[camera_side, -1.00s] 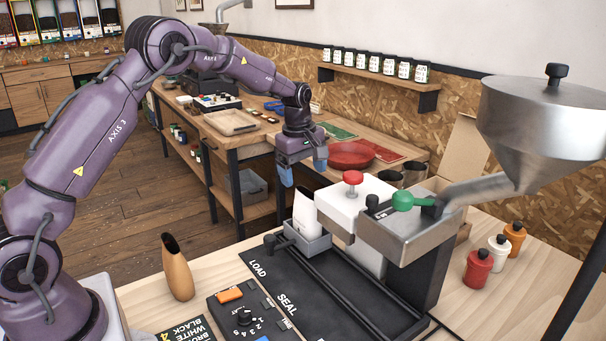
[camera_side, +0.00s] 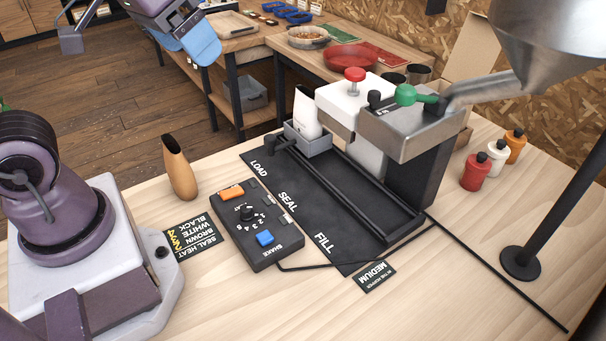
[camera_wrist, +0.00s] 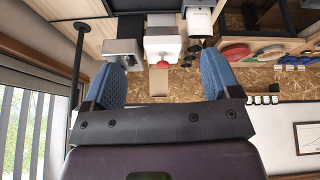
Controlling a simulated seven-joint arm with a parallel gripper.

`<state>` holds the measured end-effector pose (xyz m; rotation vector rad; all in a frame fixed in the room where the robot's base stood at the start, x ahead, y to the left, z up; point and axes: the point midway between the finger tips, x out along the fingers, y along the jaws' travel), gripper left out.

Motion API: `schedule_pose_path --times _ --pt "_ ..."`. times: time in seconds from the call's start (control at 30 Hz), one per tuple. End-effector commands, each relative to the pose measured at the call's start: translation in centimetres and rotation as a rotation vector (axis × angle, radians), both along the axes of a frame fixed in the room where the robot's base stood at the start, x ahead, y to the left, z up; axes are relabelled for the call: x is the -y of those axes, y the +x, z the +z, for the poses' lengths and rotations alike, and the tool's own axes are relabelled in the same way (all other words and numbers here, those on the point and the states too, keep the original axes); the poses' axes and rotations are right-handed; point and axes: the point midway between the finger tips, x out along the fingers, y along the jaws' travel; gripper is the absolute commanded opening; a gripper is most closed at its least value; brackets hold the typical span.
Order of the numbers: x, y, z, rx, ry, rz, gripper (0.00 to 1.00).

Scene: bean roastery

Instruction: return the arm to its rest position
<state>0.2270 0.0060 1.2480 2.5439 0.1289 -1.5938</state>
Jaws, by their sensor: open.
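My gripper (camera_side: 182,36) is high at the upper left of the side view, raised above the floor and clear of the bench. Its two blue fingers are apart with nothing between them. In the wrist view my gripper (camera_wrist: 160,62) also shows its blue fingers wide apart and empty. Most of my arm between base and wrist is outside the side view, so its full pose is hidden. A white bag (camera_side: 305,112) stands in the small grey carriage (camera_side: 307,143) at the LOAD end of the black track, away from my gripper.
Several small bottles (camera_side: 476,172) stand at right. Air around my gripper looks clear.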

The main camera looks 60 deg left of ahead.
Motion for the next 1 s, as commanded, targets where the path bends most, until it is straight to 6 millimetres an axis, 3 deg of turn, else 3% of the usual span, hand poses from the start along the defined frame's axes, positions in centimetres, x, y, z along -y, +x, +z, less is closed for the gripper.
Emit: schedule_pose_path --times 0.1,0.23,1.0 --pt "0.4 -2.2 -0.7 0.03 0.047 -0.096 0.83" --pt "0.6 -3.1 -1.2 0.04 0.072 -0.142 0.83" --pt "0.6 -3.1 -1.2 0.04 0.074 -0.144 0.83"
